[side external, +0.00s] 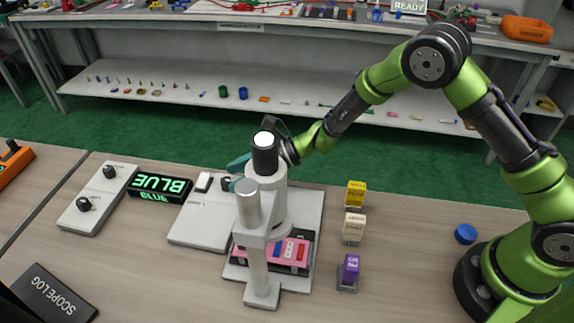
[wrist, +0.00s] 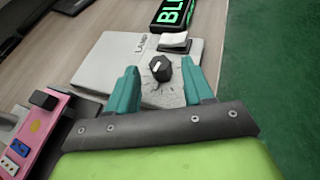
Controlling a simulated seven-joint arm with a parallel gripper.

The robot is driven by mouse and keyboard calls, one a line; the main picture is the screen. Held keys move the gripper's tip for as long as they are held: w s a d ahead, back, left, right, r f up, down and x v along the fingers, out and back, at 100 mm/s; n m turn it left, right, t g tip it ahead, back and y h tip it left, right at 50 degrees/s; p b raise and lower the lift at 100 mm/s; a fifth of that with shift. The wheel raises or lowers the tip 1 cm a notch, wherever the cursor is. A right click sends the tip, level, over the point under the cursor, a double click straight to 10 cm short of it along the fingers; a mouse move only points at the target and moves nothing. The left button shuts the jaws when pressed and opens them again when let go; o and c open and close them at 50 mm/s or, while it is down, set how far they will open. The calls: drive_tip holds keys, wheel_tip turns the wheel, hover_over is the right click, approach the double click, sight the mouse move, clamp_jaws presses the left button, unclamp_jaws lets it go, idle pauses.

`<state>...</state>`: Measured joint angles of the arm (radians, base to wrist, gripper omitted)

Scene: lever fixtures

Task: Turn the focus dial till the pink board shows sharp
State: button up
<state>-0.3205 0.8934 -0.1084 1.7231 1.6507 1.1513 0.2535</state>
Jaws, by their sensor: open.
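My gripper (side external: 237,173) is behind the scope column in the side view, partly hidden by it. In the wrist view its teal fingers (wrist: 160,72) are open, one on each side of a black dial (wrist: 160,66) with a white mark. The dial (side external: 226,183) stands on a pale panel (side external: 196,227). I cannot tell whether the fingers touch it. No label naming it as the focus dial is readable. The pink board (side external: 291,253) lies under the white scope (side external: 268,200); part of it shows in the wrist view (wrist: 42,130). Its sharpness is hard to judge.
A white switch (side external: 204,182) is beside the dial. A display (side external: 160,187) reads BLUE in green. A panel with two black knobs (side external: 98,198) stands left. Yellow (side external: 356,194), cream (side external: 353,228) and purple (side external: 350,270) blocks stand right of the scope. A SCOPE LOG book (side external: 52,297) lies front left.

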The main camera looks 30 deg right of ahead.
drive_tip(key=shift+x, duration=1.05)
clamp_jaws()
drive_tip(key=shift+s+m+t+h, duration=0.1)
drive_tip(key=shift+m+t+h, duration=0.3)
drive_tip(key=shift+m+t, duration=0.3)
unclamp_jaws()
